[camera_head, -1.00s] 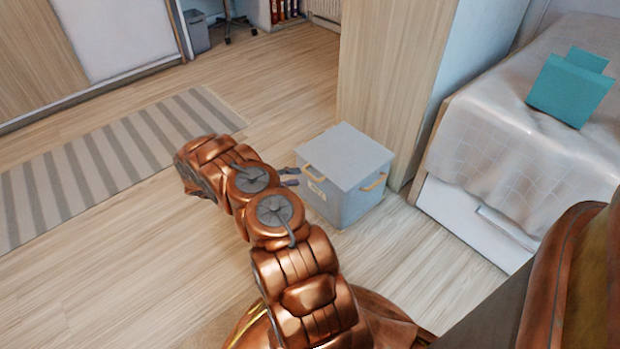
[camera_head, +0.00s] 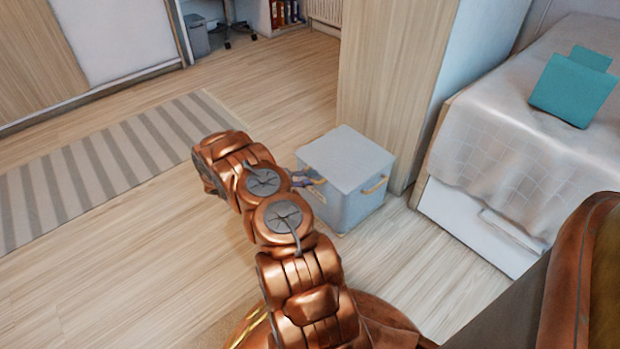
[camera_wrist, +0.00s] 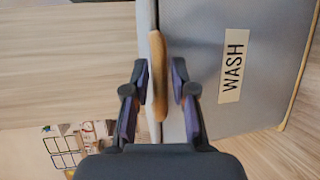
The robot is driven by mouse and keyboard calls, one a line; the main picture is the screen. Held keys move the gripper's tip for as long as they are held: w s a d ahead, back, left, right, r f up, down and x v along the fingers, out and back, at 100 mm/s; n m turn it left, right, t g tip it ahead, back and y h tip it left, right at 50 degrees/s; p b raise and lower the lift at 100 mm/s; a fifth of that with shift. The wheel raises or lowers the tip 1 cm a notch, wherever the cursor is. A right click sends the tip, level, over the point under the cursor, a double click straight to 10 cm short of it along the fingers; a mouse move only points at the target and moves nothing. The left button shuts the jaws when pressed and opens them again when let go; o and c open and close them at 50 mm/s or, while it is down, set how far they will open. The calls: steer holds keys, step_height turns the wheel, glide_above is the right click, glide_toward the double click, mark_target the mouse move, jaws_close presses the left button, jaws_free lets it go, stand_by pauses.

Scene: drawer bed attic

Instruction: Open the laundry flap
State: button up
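The laundry box (camera_head: 348,165) is a pale grey-blue box with a closed lid, on the floor beside the wooden cabinet. In the wrist view its front (camera_wrist: 258,60) bears a "WASH" label (camera_wrist: 233,66). A tan handle (camera_wrist: 158,75) sits at the lid's edge. My gripper (camera_wrist: 159,82) is open, with one finger on each side of this handle and a visible gap to both. In the head view my gripper (camera_head: 308,180) is at the box's front left edge, partly hidden by my arm.
A second tan handle (camera_head: 376,185) is on the box's right side. The wooden cabinet (camera_head: 390,80) stands close behind the box. A bed (camera_head: 480,130) with a teal object (camera_head: 572,88) is at the right. The striped rug (camera_head: 90,175) and open floor lie to the left.

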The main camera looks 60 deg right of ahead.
jaws_close()
steer(key=shift+r, duration=0.1)
stand_by(0.3)
